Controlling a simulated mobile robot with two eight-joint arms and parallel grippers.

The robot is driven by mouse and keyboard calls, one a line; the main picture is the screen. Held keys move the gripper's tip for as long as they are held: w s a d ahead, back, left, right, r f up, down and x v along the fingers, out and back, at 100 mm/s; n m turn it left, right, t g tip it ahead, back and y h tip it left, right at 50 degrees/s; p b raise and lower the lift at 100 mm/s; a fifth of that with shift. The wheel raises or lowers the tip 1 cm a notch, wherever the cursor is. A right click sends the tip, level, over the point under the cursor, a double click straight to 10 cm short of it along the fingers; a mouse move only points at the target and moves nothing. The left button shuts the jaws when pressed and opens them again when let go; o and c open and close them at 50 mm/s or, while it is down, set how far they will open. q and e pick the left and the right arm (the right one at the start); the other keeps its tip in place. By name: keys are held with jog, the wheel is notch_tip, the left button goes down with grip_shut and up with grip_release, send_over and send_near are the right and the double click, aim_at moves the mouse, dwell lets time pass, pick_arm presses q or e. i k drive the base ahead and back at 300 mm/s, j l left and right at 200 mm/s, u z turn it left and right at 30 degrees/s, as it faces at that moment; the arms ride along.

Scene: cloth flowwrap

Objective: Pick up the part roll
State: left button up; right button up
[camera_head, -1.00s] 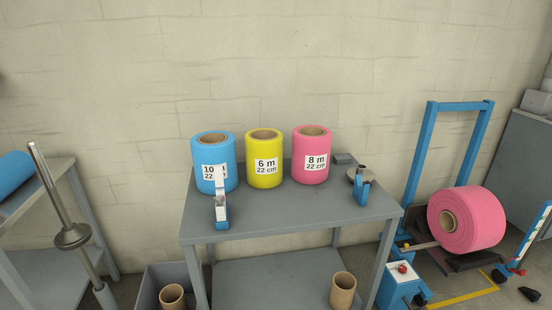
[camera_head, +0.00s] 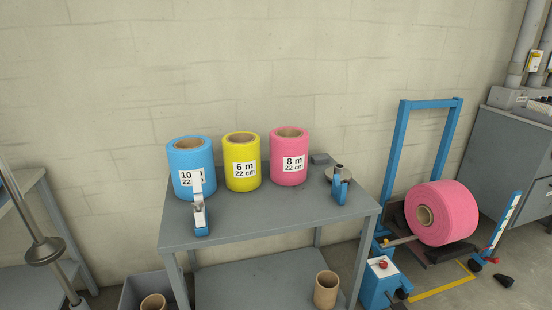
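Three upright rolls with white labels stand in a row on the grey table (camera_head: 250,222). They are a blue roll (camera_head: 190,155) whose label is partly covered, a yellow roll (camera_head: 241,155) marked 6 m, 22 cm, and a pink roll (camera_head: 289,150) marked 8 m, 22 cm. A larger pink roll (camera_head: 450,212) lies on its side at the blue frame on the right. I cannot tell which one is the part roll. Neither of my grippers is in view.
A blue and white tool (camera_head: 200,220) stands before the blue roll; another blue tool (camera_head: 340,188) is at the table's right. A cardboard core (camera_head: 326,290) stands on the lower shelf. The blue frame (camera_head: 398,150) and a metal spindle (camera_head: 43,250) flank the table.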

aim_at(242, 153)
jog(key=u, duration=1.75)
jog(key=z, duration=1.4)
jog(key=i+l, duration=0.1)
jog(key=i, duration=0.2)
jog(key=i+l+u, duration=0.3)
jog(key=i, duration=0.15)
jog(key=i+l+u, duration=0.15)
jog(key=i+u, duration=0.2)
jog(key=i, duration=0.1)
